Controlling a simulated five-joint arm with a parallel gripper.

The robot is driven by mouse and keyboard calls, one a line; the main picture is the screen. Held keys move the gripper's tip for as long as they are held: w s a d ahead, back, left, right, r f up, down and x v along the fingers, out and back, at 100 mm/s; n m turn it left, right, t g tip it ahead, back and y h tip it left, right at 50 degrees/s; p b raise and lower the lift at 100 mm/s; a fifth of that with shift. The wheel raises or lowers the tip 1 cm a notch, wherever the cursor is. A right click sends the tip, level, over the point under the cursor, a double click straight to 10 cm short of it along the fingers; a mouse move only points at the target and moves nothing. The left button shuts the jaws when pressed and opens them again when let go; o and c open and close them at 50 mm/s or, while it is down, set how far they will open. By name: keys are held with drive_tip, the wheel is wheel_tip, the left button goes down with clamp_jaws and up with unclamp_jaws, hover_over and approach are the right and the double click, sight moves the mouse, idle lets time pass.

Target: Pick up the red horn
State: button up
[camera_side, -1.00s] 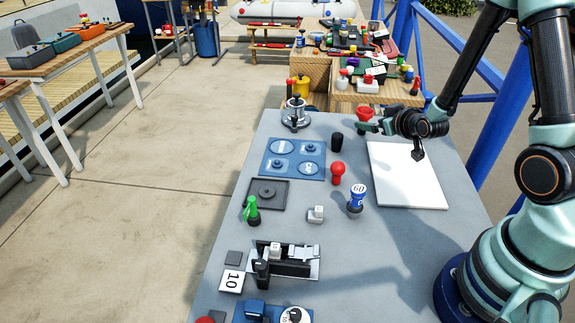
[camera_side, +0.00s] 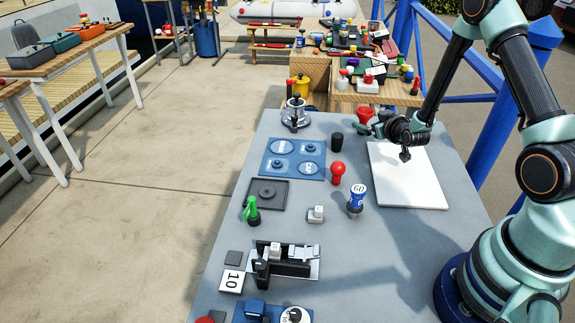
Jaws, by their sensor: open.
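A red flared piece (camera_side: 364,116), which looks like the red horn, stands near the far right edge of the grey table. Its lower part is partly hidden by my gripper. My gripper (camera_side: 384,142) is open just in front of and to the right of it, over the far left part of the white board. One finger reaches left close to the red piece, and the other points down over the board. I cannot tell whether the left finger touches the red piece. Nothing shows between the jaws.
A black cup (camera_side: 337,142) and a red ball-topped knob (camera_side: 337,173) stand left of my gripper. A blue winch-like piece (camera_side: 356,198) stands nearer. The white board (camera_side: 412,188) lies flat on the right.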

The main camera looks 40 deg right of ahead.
drive_tip(key=shift+r+x, duration=0.15)
drive_tip(key=shift+x, duration=1.05)
drive_tip(key=shift+r+x, duration=0.15)
drive_tip(key=shift+x, duration=1)
drive_tip(key=shift+w+d, duration=0.1)
drive_tip(key=c, duration=1.5)
drive_tip(key=shift+r, duration=0.1)
